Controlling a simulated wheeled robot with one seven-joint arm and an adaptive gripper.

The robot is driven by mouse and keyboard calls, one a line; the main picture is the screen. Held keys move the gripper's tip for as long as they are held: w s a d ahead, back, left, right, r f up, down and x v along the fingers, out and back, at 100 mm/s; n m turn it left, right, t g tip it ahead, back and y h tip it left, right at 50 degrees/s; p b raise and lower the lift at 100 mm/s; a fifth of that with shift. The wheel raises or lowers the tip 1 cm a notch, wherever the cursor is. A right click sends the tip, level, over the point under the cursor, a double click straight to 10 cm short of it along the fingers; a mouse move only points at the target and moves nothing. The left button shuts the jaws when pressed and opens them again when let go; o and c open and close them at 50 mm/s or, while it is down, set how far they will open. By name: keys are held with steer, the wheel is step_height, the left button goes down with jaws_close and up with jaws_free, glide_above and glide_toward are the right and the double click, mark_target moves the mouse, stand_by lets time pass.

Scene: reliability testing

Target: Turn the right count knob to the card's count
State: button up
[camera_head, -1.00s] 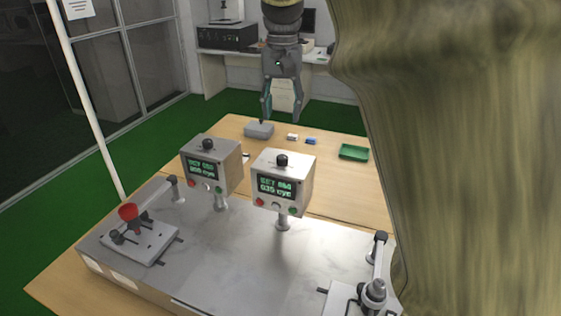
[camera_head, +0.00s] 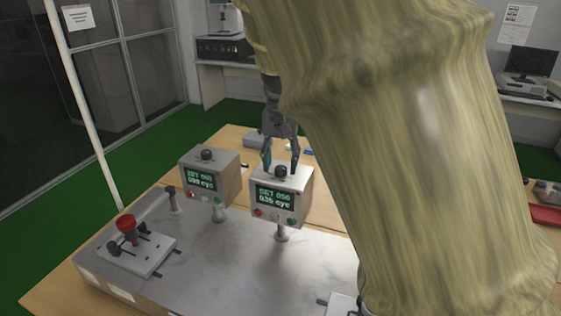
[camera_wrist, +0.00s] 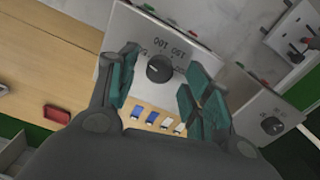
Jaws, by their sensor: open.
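The right counter box (camera_head: 283,193) is a white box on a short post, with a lit green display and coloured buttons on its front. Its black count knob (camera_head: 281,171) sits on top; in the wrist view the knob (camera_wrist: 160,69) shows with printed numbers around it. My gripper (camera_head: 281,167) is open, fingers pointing down at the right box's top. In the wrist view the fingers lie on either side of the knob, with gaps to it. The left counter box (camera_head: 209,177) has a similar knob (camera_head: 207,154). I cannot make out a card with a count.
A fixture with a red knob (camera_head: 126,223) stands at the left of the grey bench plate (camera_head: 215,262). Behind the boxes is a wooden table (camera_head: 232,135) with a grey block (camera_head: 254,140). My arm hides much of the right side.

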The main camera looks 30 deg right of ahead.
steer(key=shift+f, duration=0.65)
steer(key=shift+c, duration=0.3)
steer(key=c, duration=1)
